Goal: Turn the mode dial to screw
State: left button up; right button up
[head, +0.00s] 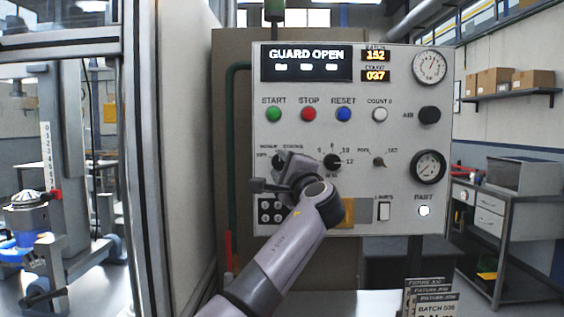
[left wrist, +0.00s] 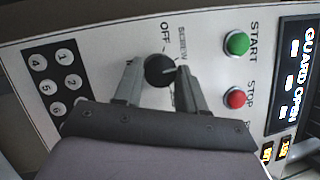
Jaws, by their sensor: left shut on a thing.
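The mode dial (left wrist: 160,71) is a round black knob on the pale control panel (head: 320,118). My left gripper (left wrist: 157,73) has one finger on each side of it and is shut on it. A light pointer line on the knob points roughly right in the left wrist view, near the SCREW label's side; I cannot tell its exact setting. The OFF label and SCREW label (left wrist: 182,43) show beside the knob; a further label is mostly hidden by a finger. In the head view my left gripper (head: 284,166) covers most of the dial. My right gripper is not in view.
Above the dial are the green START button (head: 273,114), red STOP button (head: 308,114) and blue RESET button (head: 343,114). A black keypad (head: 271,210) lies below. Another dial (head: 332,162) sits close to the right. The display (head: 306,63) reads GUARD OPEN.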

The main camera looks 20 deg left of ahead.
pick_arm(q)
jog(key=shift+d+r+n+g+p, duration=0.15)
jog(key=shift+n+g+p, duration=0.25)
jog(key=shift+n, duration=0.5)
jog(key=shift+a+r+n+g+p, duration=0.1)
jog(key=shift+n+g+p, duration=0.3)
jog(key=shift+n, duration=0.5)
jog(key=o, duration=1.1)
jog(key=shift+c, duration=0.2)
jog(key=shift+f, duration=0.1)
jog(key=shift+s+d+f, duration=0.15)
jog(key=shift+s+d, duration=0.1)
jog(key=shift+d, duration=0.1)
jog(key=b+v, duration=0.2)
jog(key=v, duration=0.4)
jog(key=shift+s, duration=0.15)
